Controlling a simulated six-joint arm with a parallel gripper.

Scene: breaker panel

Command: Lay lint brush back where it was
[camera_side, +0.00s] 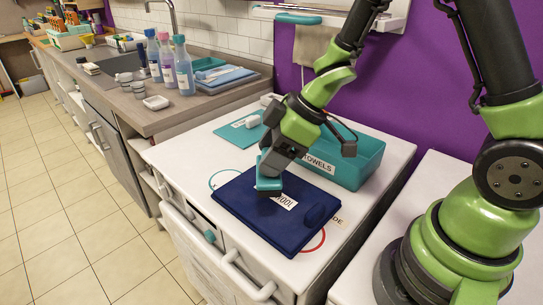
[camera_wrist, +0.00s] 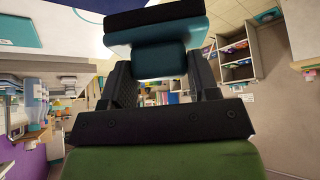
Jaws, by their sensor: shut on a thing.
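My gripper (camera_side: 274,160) is shut on the lint brush (camera_side: 268,182), a teal block at the left of the navy board (camera_side: 262,222) on the white counter. In the wrist view, the brush (camera_wrist: 158,38) sits between the two dark fingers of my gripper (camera_wrist: 160,85), with a teal grip and body and a dark face on its far side. The board bears a white label and a navy rounded block (camera_side: 321,212). The side view does not show whether the brush touches the board. A teal ring outline (camera_side: 213,183) is partly visible left of the brush.
A teal bin (camera_side: 350,160) labelled TOWELS stands behind the board. A teal mat (camera_side: 235,134) with a white object lies at the back left of the counter (camera_side: 175,152). A red ring outline (camera_side: 318,243) shows past the board's front right corner.

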